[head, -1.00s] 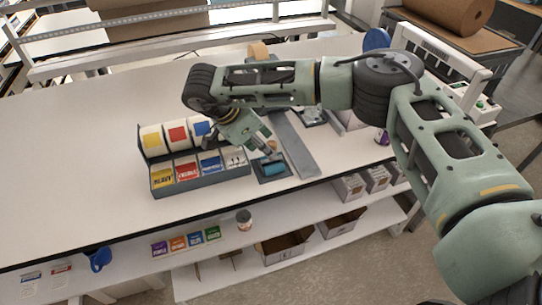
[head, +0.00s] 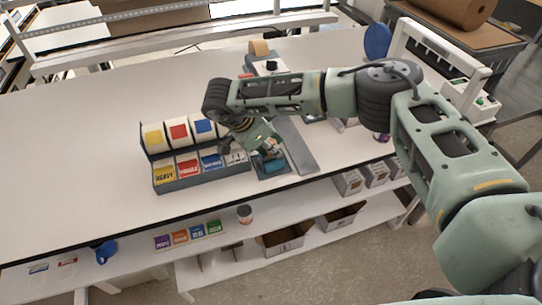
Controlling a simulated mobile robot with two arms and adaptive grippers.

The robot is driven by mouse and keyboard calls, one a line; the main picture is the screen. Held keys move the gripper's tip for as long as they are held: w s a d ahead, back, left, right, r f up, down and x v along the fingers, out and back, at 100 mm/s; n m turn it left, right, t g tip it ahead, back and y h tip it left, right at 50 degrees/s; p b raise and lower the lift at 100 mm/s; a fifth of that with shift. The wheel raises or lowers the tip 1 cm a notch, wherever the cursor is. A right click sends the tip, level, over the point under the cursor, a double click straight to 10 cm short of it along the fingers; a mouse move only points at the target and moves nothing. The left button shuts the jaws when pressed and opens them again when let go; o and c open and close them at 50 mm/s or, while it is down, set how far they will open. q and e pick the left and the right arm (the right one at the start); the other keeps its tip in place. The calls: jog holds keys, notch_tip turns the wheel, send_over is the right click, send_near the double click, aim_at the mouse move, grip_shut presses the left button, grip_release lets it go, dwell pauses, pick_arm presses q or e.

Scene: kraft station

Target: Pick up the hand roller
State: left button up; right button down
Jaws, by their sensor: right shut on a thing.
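The hand roller (head: 275,166) shows as a blue cylinder at a small dark tray (head: 261,176) near the table's front edge. My right gripper (head: 272,152) points down at it from above and is shut on the roller; the fingers hide its handle. I cannot tell whether the roller touches the tray. My left gripper is not in view.
A label rack (head: 205,181) with rolls and coloured cards stands just left of the tray. A long grey plate (head: 296,145) lies just right of it. A tape roll (head: 259,48) stands farther back. The table's left side is clear. Boxes (head: 284,243) sit on the shelf below.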

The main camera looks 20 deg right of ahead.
dwell(0.4)
jog(key=shift+r+b, duration=0.35)
jog(key=shift+r, duration=0.1)
jog(key=r+b, duration=0.1)
jog(key=d+r+b, duration=0.1)
jog(key=r, duration=0.1)
jog(key=shift+s+r, duration=0.2)
jog(key=shift+r, duration=0.05)
jog(key=s+d+r+b, duration=0.4)
jog(key=s+d+r, duration=0.1)
jog(key=d, duration=0.4)
jog(key=shift+s+r, duration=0.2)
jog(key=shift+r, duration=0.65)
jog(key=shift+d, duration=0.1)
